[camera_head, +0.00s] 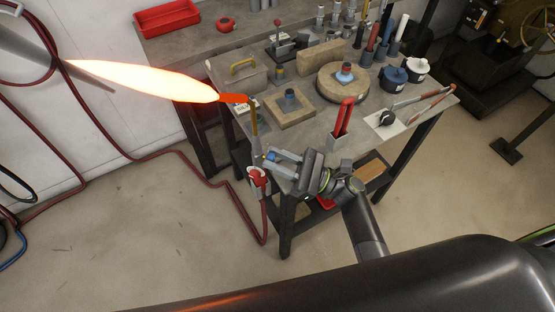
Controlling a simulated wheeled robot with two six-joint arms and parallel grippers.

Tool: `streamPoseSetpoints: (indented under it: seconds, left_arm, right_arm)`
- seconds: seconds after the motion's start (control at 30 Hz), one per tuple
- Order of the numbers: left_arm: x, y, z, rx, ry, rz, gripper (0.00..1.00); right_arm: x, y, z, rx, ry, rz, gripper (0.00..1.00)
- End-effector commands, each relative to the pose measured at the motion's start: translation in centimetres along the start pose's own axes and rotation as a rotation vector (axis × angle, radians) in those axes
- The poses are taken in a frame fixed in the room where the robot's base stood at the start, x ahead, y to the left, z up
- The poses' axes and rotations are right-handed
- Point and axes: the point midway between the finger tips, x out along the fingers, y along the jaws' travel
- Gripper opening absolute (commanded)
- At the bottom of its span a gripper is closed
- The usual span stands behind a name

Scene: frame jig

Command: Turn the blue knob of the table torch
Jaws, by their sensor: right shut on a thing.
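The table torch (254,124) stands at the front left corner of the workbench, with a brass-coloured upright tube and an orange-red nozzle (236,98). A large bright flame (150,82) burns from the nozzle toward the left. The small blue knob (271,156) sits low on the torch's right side, partly hidden by the fingers. My right gripper (273,160) reaches in from the right, its fingers pointing left, and is shut on the blue knob. My left gripper is not in view.
The workbench (310,123) carries a brick-like block (290,108), a round turntable (342,84), a holder with red-handled tongs (341,130) and dark-blue pots (393,78). A red hose (240,212) runs from the torch across the floor. The flame fills the space left of the bench.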

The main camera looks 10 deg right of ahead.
Motion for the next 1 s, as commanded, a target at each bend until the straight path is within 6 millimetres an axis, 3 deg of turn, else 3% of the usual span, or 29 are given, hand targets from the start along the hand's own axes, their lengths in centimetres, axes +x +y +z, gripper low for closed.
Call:
streamPoseSetpoints:
  seconds: [0.5,1.0]
  left_arm:
    - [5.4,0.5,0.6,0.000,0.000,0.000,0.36]
    - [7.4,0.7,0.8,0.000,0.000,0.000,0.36]
  right_arm:
    - [-0.2,-0.1,-0.4,-0.334,0.003,0.140,0.01]
    - [0.0,-0.2,0.0,-0.520,0.007,0.216,0.01]
